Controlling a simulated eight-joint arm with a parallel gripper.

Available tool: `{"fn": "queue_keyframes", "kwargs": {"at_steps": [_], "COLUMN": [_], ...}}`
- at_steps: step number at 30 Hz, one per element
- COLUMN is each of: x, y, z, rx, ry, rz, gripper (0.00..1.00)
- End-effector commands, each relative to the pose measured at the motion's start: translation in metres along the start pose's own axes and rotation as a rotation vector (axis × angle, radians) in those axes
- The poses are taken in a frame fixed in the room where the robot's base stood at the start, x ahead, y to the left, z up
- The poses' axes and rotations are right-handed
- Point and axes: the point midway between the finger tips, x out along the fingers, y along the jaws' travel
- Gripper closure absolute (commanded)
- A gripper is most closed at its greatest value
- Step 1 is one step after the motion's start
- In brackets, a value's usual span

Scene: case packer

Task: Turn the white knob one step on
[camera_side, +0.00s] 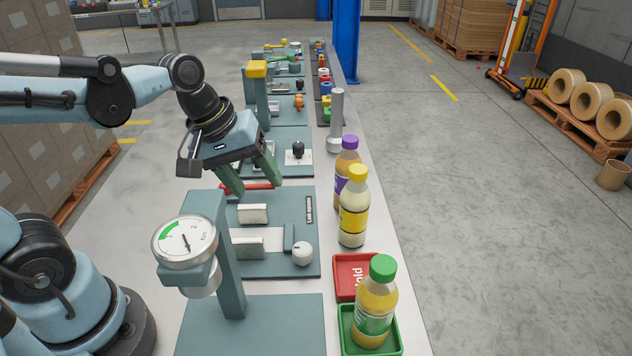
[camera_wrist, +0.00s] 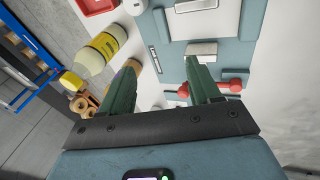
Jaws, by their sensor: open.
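The white knob (camera_side: 302,253) is round and sits at the near right corner of a teal plate (camera_side: 270,267) in the side view. It has a small dark mark on top. In the wrist view the white knob (camera_wrist: 136,6) is cut off by the top edge. My gripper (camera_side: 252,180) is open and empty above the far end of this plate, well apart from the knob. Its two green fingers also show in the wrist view (camera_wrist: 161,75), pointing toward the plate.
A red bar (camera_side: 247,186) lies below my fingers. White blocks (camera_side: 253,214) stand on the plate. A dial gauge on a post (camera_side: 185,241) stands nearer. Bottles, including a yellow-capped one (camera_side: 354,212), line the right side, with a red tray (camera_side: 345,286) and a green tray (camera_side: 397,343).

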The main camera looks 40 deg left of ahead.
Motion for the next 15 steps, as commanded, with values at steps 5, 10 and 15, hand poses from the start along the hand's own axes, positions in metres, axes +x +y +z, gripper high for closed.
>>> {"fn": "queue_keyframes", "kwargs": {"at_steps": [5,10,15], "x": [0.007,0.013,0.016], "y": [0.018,0.030,0.036], "z": [0.002,0.005,0.007], "rx": [-0.409,-0.732,-0.884], "ry": [-0.172,-0.300,-0.355], "rz": [-0.058,-0.151,-0.212], "gripper": [0.38,0.38,0.38]}}
